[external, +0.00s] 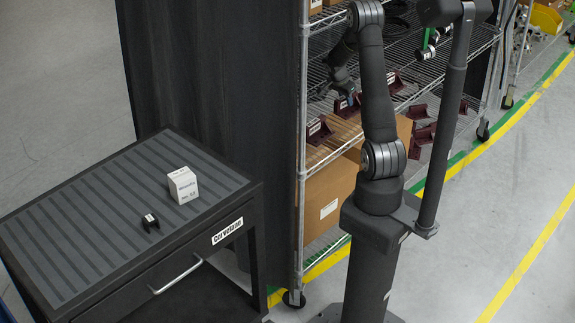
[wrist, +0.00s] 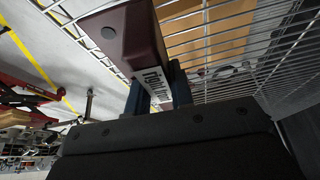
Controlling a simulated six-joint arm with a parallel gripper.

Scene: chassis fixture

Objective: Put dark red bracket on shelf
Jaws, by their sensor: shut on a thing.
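A dark red bracket (wrist: 137,38) with a white label is between the two fingers of my gripper (wrist: 157,90) in the wrist view. My gripper is shut on it. In the external view my gripper (external: 343,84) reaches into the wire shelf (external: 440,84), near a dark red bracket (external: 348,106) that appears to be the held one. The arm partly hides this area, and I cannot tell whether the held bracket touches the shelf. In the wrist view, the wire shelf (wrist: 215,38) runs close beside the bracket.
Other dark red brackets stand at this level, one to the left (external: 318,130) and one to the right (external: 395,83). More lie lower right (external: 425,133). Cardboard boxes (external: 330,200) fill the lower left. A black cart (external: 95,215) holds a white box (external: 183,185) and a small black part (external: 150,222).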

